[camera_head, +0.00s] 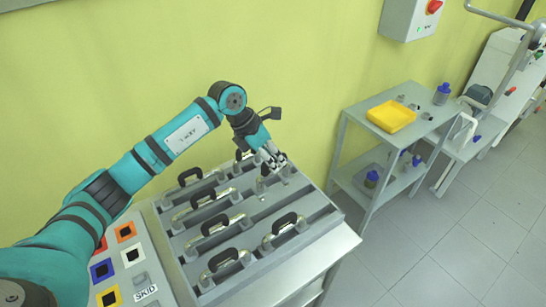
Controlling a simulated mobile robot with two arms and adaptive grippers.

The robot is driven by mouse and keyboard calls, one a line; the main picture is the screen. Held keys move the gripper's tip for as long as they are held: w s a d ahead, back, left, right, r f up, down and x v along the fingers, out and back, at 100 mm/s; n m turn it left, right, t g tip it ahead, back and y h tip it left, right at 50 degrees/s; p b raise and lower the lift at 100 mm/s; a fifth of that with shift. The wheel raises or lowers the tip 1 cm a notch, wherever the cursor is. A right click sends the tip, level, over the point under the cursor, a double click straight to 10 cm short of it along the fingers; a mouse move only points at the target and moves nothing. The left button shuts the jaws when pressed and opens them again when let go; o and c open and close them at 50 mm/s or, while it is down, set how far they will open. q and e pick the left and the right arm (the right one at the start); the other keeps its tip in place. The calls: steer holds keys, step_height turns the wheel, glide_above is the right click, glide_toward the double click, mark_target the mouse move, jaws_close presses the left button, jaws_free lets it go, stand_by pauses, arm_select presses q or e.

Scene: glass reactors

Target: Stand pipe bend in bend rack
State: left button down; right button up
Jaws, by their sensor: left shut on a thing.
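The grey bend rack (318,205) stands on the table in the middle of the view, with long dark slots. Several black arches on pale metallic pieces, such as the near one (222,259), sit in it in rows. My left gripper (277,164) reaches over the rack's far right part, pointing down. It is shut on a small grey thing, seemingly the pipe bend, which is mostly hidden by the fingers. I cannot tell whether it touches the rack. My right gripper is not in view.
A panel with coloured squares (134,255) and a SKID label lies left of the rack. A grey shelf table (412,92) with a yellow tray (391,116) and blue-capped bottles stands to the right. The yellow-green wall is close behind; floor is clear at lower right.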

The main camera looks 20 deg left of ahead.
arm_select(q)
steer(key=shift+f+b, duration=0.65)
steer(key=shift+f, duration=0.75)
steer(key=shift+f+b, duration=0.85)
steer(key=shift+f, duration=0.65)
step_height(320, 180, down, 6)
steer(key=b, duration=0.4)
steer(key=shift+b, duration=0.3)
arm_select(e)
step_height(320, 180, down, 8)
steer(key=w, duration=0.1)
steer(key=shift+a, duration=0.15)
arm_select(q)
steer(key=shift+f, duration=0.1)
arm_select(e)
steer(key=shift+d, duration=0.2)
arm_select(q)
steer(key=shift+f+b, duration=0.3)
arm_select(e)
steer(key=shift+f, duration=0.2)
arm_select(q)
steer(key=c, duration=1.2)
jaws_free()
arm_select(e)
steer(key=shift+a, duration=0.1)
arm_select(q)
steer(key=shift+r, duration=0.1)
